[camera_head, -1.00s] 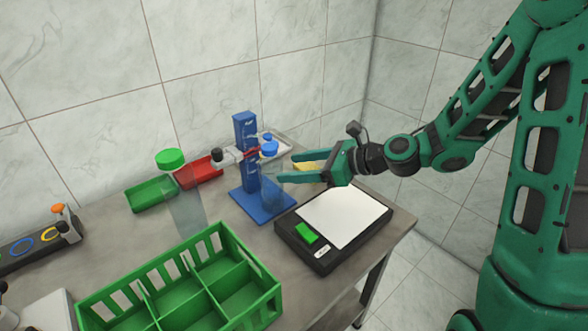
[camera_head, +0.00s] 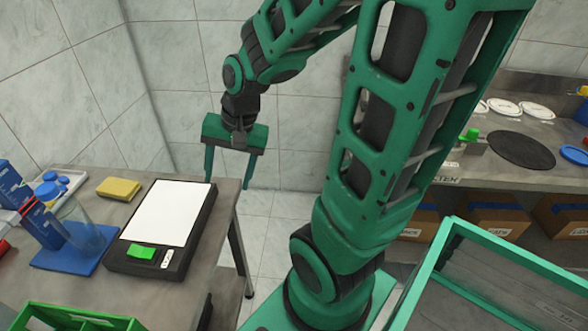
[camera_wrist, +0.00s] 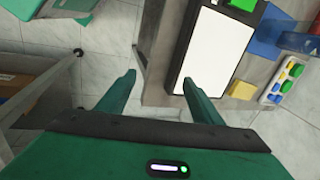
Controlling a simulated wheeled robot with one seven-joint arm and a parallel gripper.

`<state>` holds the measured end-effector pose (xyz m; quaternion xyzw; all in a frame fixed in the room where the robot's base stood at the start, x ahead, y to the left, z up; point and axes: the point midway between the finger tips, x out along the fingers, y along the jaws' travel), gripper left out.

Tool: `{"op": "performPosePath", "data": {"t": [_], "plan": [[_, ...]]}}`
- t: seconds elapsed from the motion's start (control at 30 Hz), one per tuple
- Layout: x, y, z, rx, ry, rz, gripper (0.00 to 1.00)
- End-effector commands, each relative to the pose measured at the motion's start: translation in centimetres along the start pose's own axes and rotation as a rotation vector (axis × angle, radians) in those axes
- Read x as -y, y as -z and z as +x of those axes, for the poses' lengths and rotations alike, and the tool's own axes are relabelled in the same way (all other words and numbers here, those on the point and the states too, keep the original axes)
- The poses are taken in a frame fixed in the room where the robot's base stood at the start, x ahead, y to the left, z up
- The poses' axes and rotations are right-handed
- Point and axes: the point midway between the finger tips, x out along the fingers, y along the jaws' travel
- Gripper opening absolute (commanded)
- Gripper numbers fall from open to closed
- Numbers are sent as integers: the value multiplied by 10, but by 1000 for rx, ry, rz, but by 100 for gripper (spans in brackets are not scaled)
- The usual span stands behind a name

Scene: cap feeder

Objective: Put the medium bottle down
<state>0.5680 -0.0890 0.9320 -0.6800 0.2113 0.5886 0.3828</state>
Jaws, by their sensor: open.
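A clear bottle (camera_head: 92,236), which I take for the medium bottle, stands at the blue stand (camera_head: 70,262) on the left of the head view. A blue cap (camera_head: 47,190) appears to sit on its top. Its lower end is over the stand's base; exact contact is hard to tell. My gripper (camera_head: 229,180) is open and empty, pointing down beyond the table's right edge, well apart from the bottle. In the wrist view both fingers of my gripper (camera_wrist: 160,78) are spread with nothing between them.
A black scale with a white plate (camera_head: 165,210) lies between stand and table edge. A yellow block (camera_head: 119,188) and a tray of caps (camera_wrist: 282,80) are behind. A green crate (camera_head: 70,320) is at lower left. Another counter (camera_head: 480,176) stands at right.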

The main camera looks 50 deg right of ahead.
Motion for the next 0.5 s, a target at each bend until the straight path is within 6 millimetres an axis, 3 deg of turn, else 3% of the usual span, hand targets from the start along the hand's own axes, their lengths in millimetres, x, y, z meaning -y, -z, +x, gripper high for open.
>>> {"op": "performPosePath", "data": {"t": [0.1,0.2,0.33,0.5], "plan": [[-58,-1,-35,-23,-121,-133,60],[-99,-10,-58,-1,-196,-215,60],[-133,-24,-77,39,-247,-281,60],[-152,-30,-87,68,-266,-314,60]]}}
